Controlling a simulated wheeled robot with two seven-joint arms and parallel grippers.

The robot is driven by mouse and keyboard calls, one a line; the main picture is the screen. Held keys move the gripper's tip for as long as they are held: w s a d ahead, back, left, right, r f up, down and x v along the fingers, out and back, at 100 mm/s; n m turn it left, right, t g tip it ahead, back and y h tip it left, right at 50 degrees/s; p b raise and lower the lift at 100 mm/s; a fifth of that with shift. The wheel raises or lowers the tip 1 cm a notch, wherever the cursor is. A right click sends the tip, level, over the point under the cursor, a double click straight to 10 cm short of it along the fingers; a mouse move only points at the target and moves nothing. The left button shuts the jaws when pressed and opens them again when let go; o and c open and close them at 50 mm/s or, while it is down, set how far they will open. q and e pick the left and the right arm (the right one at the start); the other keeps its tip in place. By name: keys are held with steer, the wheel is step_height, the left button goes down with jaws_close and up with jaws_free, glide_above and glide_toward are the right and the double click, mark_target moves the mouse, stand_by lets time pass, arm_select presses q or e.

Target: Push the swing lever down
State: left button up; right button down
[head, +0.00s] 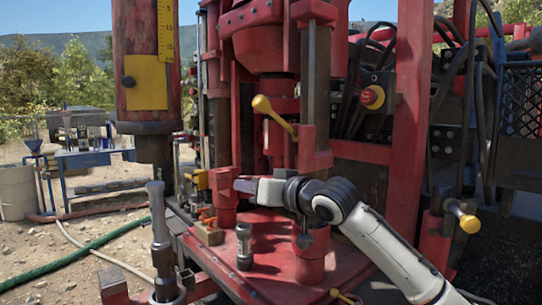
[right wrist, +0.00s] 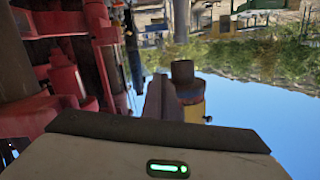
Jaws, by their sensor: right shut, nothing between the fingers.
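A lever with a yellow knob (head: 262,103) slants down to the right on the red drill rig in the head view. A second yellow-ended lever (head: 469,222) sticks out at the right. The frames show no label telling which is the swing lever. My right gripper (head: 240,186) is shut and empty, pointing left in front of the red machinery. It is below and slightly left of the first knob, apart from it, and well left of the second lever. In the right wrist view the dark finger part (right wrist: 160,98) shows against the sky; no lever is clearly visible there. My left gripper is out of view.
A red column with a yellow scale plate (head: 146,83) hangs at the left. A metal rod (head: 160,235) stands below it. A dark cylinder (head: 244,246) stands on the red deck (head: 265,226). A red button on a yellow housing (head: 372,97) is behind. Hoses hang at the right.

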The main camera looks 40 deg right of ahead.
steer(key=s+d+r+m+t, duration=0.1)
steer(key=s+d+r, duration=0.1)
steer(key=r, duration=0.5)
steer(key=s+d+r+m+t+h, duration=0.1)
steer(key=s+d+r, duration=0.2)
steer(key=r, duration=0.5)
steer(key=s+d+r+m+t+h, duration=0.1)
steer(key=s+d+r, duration=0.2)
steer(key=s+r, duration=0.2)
step_height(320, 180, up, 3)
steer(key=shift+r+b, duration=0.1)
steer(key=shift+b, duration=0.2)
steer(key=r+p, duration=0.2)
steer(key=p, duration=0.2)
glide_above(278, 118)
steer(key=s+a, duration=0.2)
steer(key=shift+a+f+b, duration=0.15)
steer(key=shift+a+f, duration=0.1)
steer(key=shift+f, duration=0.5)
steer(key=shift+a+f+b, duration=0.15)
steer(key=shift+a+f, duration=0.05)
steer(key=shift+f, duration=0.5)
steer(key=shift+a+f+b, duration=0.15)
steer(key=shift+a+f, duration=0.1)
steer(key=shift+f, duration=0.5)
steer(key=shift+f, duration=0.1)
